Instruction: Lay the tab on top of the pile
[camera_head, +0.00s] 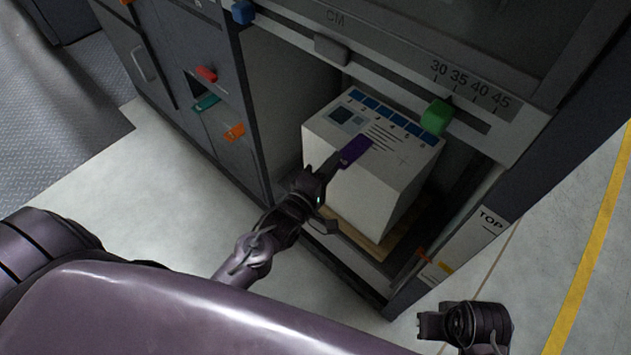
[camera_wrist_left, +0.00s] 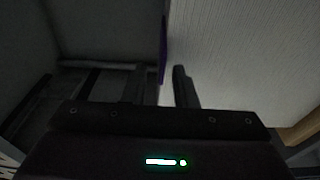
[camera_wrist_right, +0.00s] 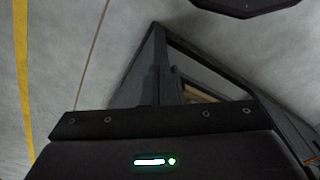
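The pile (camera_head: 375,185) is a tall white stack of paper with a printed top sheet, inside an open cabinet bay. The purple tab (camera_head: 356,149) lies at the front edge of its top, its near end jutting over the edge. My left gripper (camera_head: 337,158) is at the tab's near end. In the left wrist view the tab (camera_wrist_left: 163,48) shows as a thin purple sliver between the fingertips, with a gap beside it; the pile's side (camera_wrist_left: 240,60) fills the right. My right gripper (camera_head: 425,325) is shut and empty, away at lower right.
A rail with a green slider (camera_head: 436,116) and a grey slider (camera_head: 331,50) runs above the pile. A wooden board (camera_head: 385,240) lies under the pile. The cabinet's right post (camera_head: 470,240) carries a TOP label. Red, teal and orange tabs stick out at left.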

